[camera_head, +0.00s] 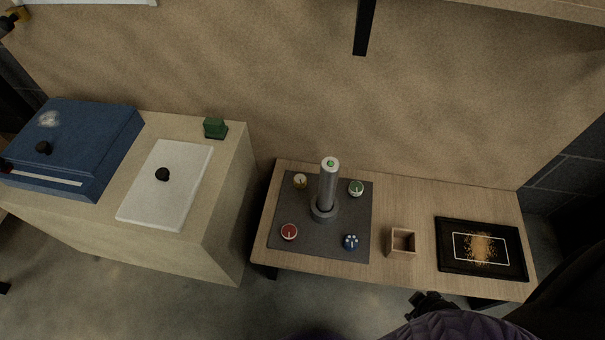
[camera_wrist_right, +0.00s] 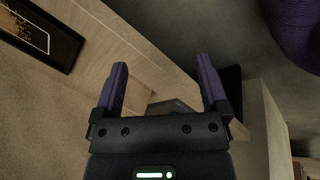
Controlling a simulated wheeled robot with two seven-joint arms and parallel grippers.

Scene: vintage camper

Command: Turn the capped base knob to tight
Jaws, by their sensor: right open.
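A dark grey mat (camera_head: 284,257) on the low wooden table bears a grey column (camera_head: 328,188) with a green-dotted top, standing upright in a round base (camera_head: 322,212). Around it sit several small round knobs: a red one (camera_head: 289,232), a blue one (camera_head: 350,242) with pale dots, a green one (camera_head: 356,188) and a yellowish one (camera_head: 300,181). I cannot tell which one is the capped base knob. My right gripper (camera_wrist_right: 162,66) is open and empty, apart from the knobs. In the head view only a dark part of it (camera_head: 430,303) shows at the table's front edge. My left gripper is not in view.
A small open wooden box (camera_head: 391,250) and a black tray (camera_head: 441,260) with a golden speckled patch stand right of the mat. On the left counter are a blue case (camera_head: 85,135), a white board (camera_head: 180,195) with a black knob and a green block (camera_head: 215,128). A black post (camera_head: 364,28) hangs above.

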